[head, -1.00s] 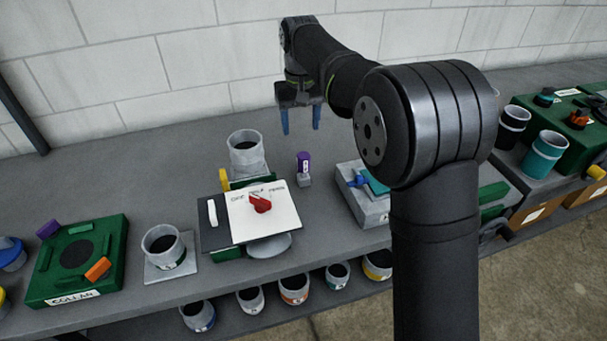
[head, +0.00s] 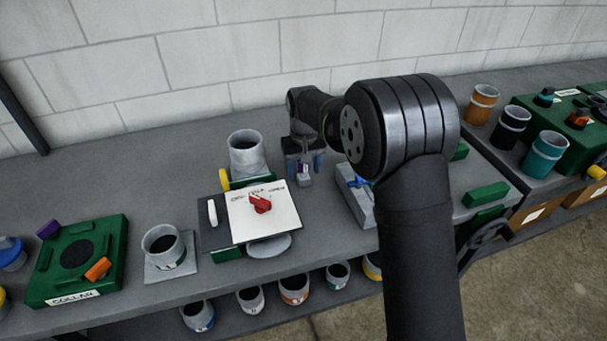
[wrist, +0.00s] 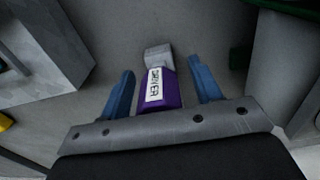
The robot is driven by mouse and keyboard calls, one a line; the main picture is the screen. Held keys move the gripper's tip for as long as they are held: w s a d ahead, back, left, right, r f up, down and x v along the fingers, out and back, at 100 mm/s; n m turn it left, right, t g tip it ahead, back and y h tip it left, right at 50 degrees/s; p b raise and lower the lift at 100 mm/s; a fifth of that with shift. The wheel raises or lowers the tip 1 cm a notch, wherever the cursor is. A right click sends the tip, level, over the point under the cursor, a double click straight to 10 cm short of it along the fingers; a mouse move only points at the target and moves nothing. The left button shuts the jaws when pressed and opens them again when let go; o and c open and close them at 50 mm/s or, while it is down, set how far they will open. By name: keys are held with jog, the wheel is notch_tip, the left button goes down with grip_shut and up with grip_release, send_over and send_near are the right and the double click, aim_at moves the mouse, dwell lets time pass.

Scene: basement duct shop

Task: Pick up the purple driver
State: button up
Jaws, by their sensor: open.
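The purple driver (wrist: 161,89) has a white label reading "DRIVER" and a grey end piece. It stands on the grey bench in the middle of the wrist view. My gripper (wrist: 160,82) is open, with one blue finger on each side of the driver and a visible gap to each. In the head view my gripper (head: 304,163) is low over the bench at the driver (head: 303,172), which is partly hidden by the gripper.
A grey block with a blue handle (head: 358,182) stands close to the right. A panel with a red switch (head: 260,203) and a grey cup (head: 246,153) stand to the left. A green collar fixture (head: 49,279) sits far left. Bare bench lies behind the gripper.

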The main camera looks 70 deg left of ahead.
jog(key=shift+f, duration=0.5)
jog(key=shift+c, duration=0.2)
jog(key=c, duration=1.1)
jog(key=shift+r, duration=0.1)
jog(key=shift+r, duration=0.45)
jog(key=r, duration=0.3)
jog(key=shift+w+d+r, duration=0.15)
jog(key=shift+w+r, duration=0.2)
jog(key=w+d+r, duration=0.2)
jog(key=w, duration=0.1)
jog(key=w+d+r, duration=0.2)
jog(key=w, duration=0.1)
jog(key=w+d+r, duration=0.2)
jog(key=w, duration=0.1)
jog(key=shift+d+r, duration=0.15)
jog(key=shift+d, duration=0.05)
